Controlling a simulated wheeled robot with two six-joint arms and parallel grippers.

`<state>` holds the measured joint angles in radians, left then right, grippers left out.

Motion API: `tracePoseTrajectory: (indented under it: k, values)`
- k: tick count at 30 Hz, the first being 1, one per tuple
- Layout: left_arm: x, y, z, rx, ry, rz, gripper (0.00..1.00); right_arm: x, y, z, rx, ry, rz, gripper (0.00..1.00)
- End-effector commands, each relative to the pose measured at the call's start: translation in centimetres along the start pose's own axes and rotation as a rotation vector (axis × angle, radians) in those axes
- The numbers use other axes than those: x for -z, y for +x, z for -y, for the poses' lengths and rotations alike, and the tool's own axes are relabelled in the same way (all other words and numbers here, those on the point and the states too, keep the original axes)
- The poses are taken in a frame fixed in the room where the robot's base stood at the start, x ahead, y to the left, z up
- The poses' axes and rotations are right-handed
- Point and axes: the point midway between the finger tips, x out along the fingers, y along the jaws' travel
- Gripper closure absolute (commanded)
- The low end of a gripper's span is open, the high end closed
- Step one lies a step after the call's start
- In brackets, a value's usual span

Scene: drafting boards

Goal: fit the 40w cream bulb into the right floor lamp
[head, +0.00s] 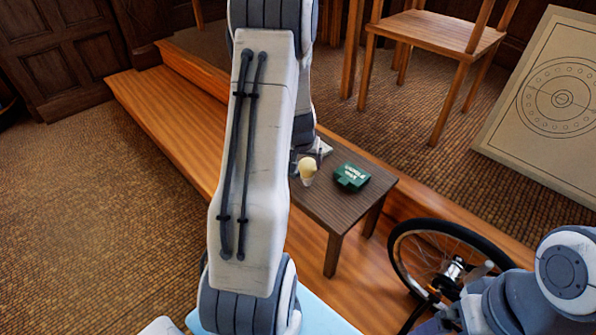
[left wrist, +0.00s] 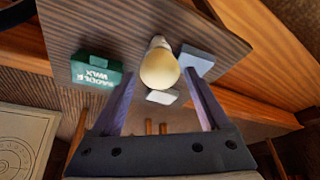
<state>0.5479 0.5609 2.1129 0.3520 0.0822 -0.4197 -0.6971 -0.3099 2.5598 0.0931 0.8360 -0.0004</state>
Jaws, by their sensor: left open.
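The cream bulb (head: 307,172) stands on a small dark wooden table (head: 340,205), its rounded cream top showing beside my left arm. In the left wrist view the bulb (left wrist: 159,69) appears between the two fingers of my left gripper (left wrist: 160,80). The fingers are spread with gaps on both sides of the bulb, so the gripper is open and not holding it. In the head view my left arm hides most of this gripper. No floor lamp is visible in either view. My right arm shows at the lower right, but its gripper is out of view.
A green saddle wax box (head: 351,177) lies beside the bulb. A blue-grey block (left wrist: 197,60) and a small white piece (left wrist: 162,97) are close by in the wrist view. A bicycle wheel (head: 440,262), a chair (head: 436,32) and a drafting board (head: 535,165) stand around the table.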

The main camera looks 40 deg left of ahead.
Motion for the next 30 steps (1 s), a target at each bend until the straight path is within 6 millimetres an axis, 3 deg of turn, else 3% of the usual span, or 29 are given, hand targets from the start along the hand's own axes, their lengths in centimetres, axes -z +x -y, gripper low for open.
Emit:
tracePoseTrajectory:
  k: [1,10,18,27,28,30]
  values:
    - [-0.2,1.4,0.0,0.0,-0.001,0.002,0.21,-0.1,0.8,-0.1,0.0,0.0,0.0,0.0]
    - [0.1,3.9,-0.1,0.0,0.0,0.0,0.21,-0.1,1.7,-0.1,0.0,0.0,0.0,0.0]
    - [0.4,7.8,-0.2,0.0,0.001,0.0,0.21,-0.2,2.9,-0.2,0.0,0.0,0.0,0.0]
    - [0.5,8.1,-0.1,0.0,-0.001,-0.002,0.21,-0.2,2.9,-0.2,0.0,0.0,0.0,0.0]
    - [0.5,8.1,-0.1,0.0,-0.001,-0.001,0.25,-0.2,2.9,-0.2,0.0,0.0,0.0,0.0]
    - [0.5,8.1,-0.1,0.0,-0.001,-0.001,0.52,-0.2,2.9,-0.2,0.0,0.0,0.0,0.0]
